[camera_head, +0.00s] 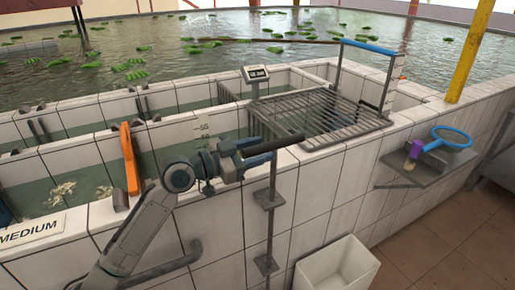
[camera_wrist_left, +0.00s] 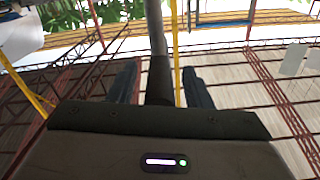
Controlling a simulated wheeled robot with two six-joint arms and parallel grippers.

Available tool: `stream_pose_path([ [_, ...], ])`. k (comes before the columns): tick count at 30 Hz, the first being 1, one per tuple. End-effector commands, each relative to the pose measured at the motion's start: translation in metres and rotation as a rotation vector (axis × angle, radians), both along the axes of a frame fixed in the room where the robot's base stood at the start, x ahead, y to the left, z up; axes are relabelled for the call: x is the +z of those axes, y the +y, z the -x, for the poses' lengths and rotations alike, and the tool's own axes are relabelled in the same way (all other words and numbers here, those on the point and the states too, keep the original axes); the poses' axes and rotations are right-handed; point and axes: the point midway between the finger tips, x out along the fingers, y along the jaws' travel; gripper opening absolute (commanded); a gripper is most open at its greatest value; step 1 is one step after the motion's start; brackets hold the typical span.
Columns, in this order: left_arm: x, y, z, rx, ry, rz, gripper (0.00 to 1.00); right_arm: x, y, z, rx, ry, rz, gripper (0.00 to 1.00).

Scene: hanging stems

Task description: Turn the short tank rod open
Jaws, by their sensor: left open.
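A dark rod handle (camera_head: 284,141) sticks out sideways over the front tank wall. A thin upright stem (camera_head: 271,180) runs down the tiled wall below it, through brackets. My left gripper (camera_head: 262,152) is open at the near part of the handle. In the left wrist view, the rod's dark grip (camera_wrist_left: 159,78) lies between the two spread fingers, with gaps on both sides, and its grey shaft (camera_wrist_left: 155,25) continues past them. Whether a finger touches the handle cannot be told. The joint of handle and stem is partly hidden by the gripper. My right gripper is not in view.
An orange lever (camera_head: 130,158) stands on the wall to the left. A metal grating (camera_head: 325,112) and a small display (camera_head: 257,73) are behind the handle. A white bin (camera_head: 337,268) stands below. A shelf (camera_head: 416,172) with a blue net (camera_head: 452,138) juts out at right.

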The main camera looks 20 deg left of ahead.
Motion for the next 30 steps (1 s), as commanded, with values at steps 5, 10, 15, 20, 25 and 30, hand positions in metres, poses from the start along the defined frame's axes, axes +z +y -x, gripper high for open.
stream_pose_path([
  [5, 0.0002, -0.0019, -0.0021, -0.001, 0.000, -0.001, 0.45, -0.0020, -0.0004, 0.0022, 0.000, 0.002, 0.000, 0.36],
  [10, 0.0000, -0.0019, -0.0019, -0.001, 0.000, -0.001, 0.45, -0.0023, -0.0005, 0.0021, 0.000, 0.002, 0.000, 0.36],
  [15, 0.0000, -0.0018, -0.0019, -0.001, 0.000, -0.001, 0.18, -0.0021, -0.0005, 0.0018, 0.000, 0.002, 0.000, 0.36],
  [20, 0.0001, -0.0019, -0.0018, -0.001, 0.000, -0.001, 0.00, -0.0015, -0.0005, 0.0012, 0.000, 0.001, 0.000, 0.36],
  [25, 0.0004, -0.0017, -0.0019, 0.002, 0.000, 0.000, 0.00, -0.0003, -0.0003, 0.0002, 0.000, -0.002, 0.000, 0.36],
  [30, 0.0012, -0.0005, -0.0030, 0.022, 0.000, 0.001, 0.00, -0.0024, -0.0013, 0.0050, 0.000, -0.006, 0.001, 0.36],
])
